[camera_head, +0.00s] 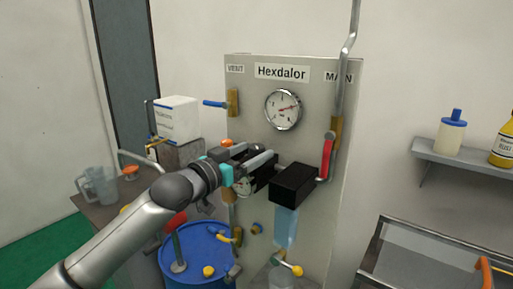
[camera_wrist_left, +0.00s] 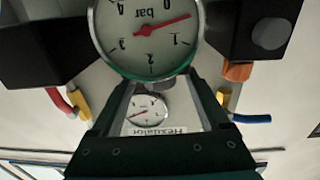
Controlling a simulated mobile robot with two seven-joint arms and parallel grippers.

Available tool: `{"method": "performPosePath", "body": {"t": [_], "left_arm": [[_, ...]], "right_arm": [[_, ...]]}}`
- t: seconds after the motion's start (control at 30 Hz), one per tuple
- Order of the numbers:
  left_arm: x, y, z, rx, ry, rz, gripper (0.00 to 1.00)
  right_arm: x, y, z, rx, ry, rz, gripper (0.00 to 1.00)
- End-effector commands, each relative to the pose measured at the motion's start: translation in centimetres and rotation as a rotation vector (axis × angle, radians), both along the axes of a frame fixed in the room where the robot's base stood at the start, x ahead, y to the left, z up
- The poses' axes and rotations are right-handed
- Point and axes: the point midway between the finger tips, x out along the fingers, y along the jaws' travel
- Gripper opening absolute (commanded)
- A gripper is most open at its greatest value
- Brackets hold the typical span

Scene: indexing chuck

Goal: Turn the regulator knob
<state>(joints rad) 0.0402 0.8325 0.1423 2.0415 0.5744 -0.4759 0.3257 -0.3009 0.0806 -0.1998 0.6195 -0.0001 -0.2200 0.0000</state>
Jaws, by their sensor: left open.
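My left gripper (camera_head: 276,171) reaches in from the left, in front of the grey Hexdalor panel (camera_head: 316,114). Its jaws are open, and dark blocks stand on both sides in the left wrist view. Between them a round white gauge (camera_wrist_left: 150,35) fills the gap, close to the camera and upside down. In the head view my gripper partly covers this lower gauge (camera_head: 243,187). I cannot make out the regulator knob for certain; the gripper hides much of that area. An orange knob-like part (camera_head: 226,143) shows just above the gripper. My right gripper is not in view.
The panel bears an upper gauge (camera_head: 283,109), a blue lever (camera_head: 215,103) at left and a red lever (camera_head: 329,150) at right. A blue drum (camera_head: 200,243) stands below. A shelf (camera_head: 465,160) with bottles and a metal-railed cart (camera_head: 440,250) are at right.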

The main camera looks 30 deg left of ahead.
Motion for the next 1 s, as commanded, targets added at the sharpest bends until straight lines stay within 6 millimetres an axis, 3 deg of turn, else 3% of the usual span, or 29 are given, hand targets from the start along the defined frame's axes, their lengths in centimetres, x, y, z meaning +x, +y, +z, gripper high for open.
{"method": "performPosePath", "body": {"t": [0.23,0.6,1.0], "left_arm": [[1.6,-0.2,0.1,0.001,-0.001,0.000,0.79],[1.9,-0.3,0.0,0.001,-0.001,-0.001,0.79],[1.9,-0.3,0.0,0.001,0.000,-0.001,0.35]], "right_arm": [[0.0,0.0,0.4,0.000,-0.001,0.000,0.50],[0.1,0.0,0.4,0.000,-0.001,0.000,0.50],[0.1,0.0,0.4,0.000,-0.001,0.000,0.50]]}}
